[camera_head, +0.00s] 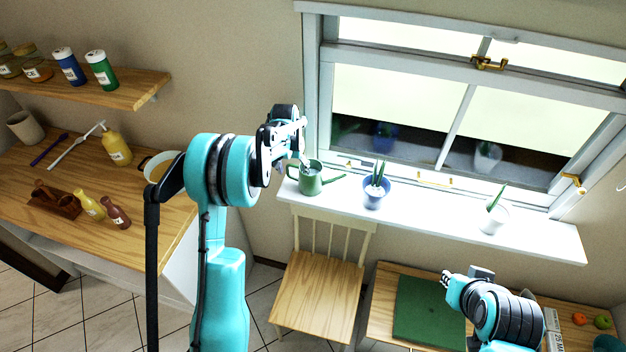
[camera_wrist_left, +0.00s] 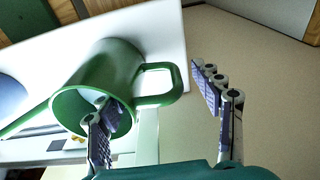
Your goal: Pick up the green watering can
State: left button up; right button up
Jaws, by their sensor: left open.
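The green watering can (camera_head: 311,184) stands on the white window sill at its left end, spout pointing right. My left gripper (camera_head: 303,160) is at the can's top, partly covering it in the head view. In the left wrist view the can (camera_wrist_left: 112,68) shows its open mouth and its handle (camera_wrist_left: 172,88). My left gripper (camera_wrist_left: 160,112) is open, with the handle between its fingers. One finger overlaps the can's mouth; I cannot tell whether it is inside. My right gripper (camera_head: 447,281) is low, by the green mat, far from the can; its jaws are unclear.
A blue pot with a plant (camera_head: 374,193) stands on the sill right of the can, and a white pot (camera_head: 493,219) farther right. A wooden chair (camera_head: 318,290) is below the sill. The window frame (camera_head: 312,90) rises behind. A wooden counter (camera_head: 150,215) with bottles is at left.

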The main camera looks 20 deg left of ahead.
pick_arm(q)
grip_shut()
jog(key=shift+r, duration=0.1)
dwell(0.3)
